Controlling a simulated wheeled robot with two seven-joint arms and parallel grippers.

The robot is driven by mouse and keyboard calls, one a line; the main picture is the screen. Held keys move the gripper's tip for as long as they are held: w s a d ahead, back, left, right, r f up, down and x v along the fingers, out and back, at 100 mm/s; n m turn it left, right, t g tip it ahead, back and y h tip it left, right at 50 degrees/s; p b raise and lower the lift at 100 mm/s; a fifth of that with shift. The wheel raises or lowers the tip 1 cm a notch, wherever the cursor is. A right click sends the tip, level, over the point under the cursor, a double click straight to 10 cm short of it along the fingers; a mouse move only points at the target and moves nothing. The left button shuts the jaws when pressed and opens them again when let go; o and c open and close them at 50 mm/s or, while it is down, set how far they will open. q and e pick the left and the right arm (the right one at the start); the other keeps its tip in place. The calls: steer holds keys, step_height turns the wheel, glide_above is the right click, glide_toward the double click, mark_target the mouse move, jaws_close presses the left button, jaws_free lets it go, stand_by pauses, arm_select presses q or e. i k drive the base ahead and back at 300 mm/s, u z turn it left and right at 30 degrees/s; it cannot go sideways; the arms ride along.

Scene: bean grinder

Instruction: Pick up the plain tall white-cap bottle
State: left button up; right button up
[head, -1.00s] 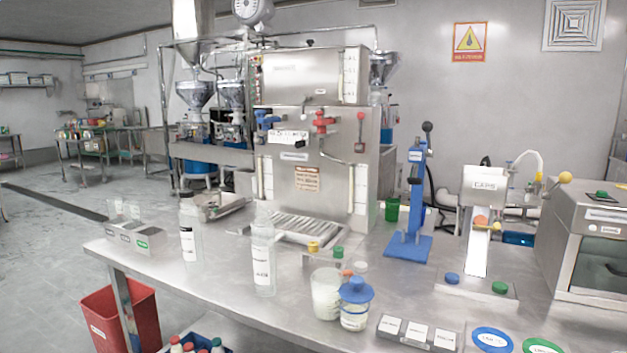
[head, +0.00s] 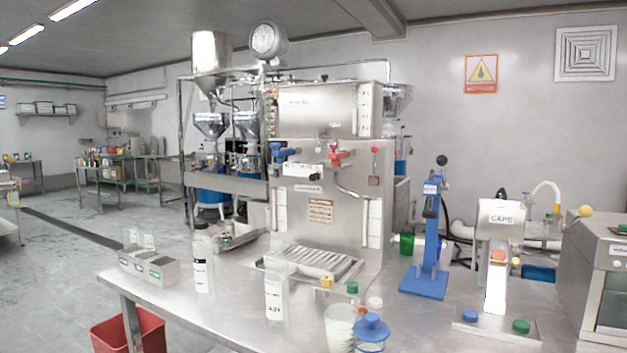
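Two tall clear bottles with white labels stand upright on the steel table. Neither of my grippers is in view.
The steel table (head: 215,313) also holds a labelled bin (head: 148,268), a blue press (head: 428,270), a caps dispenser (head: 497,265), a white cup (head: 340,325) and a blue-lidded jar (head: 371,330). A steel machine (head: 322,215) stands behind. A red bin (head: 130,333) is below left.

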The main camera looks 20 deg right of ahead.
mark_target(276, 263)
steer(key=u, duration=1)
steer(key=i, duration=2.3)
steer(key=z, duration=3.25)
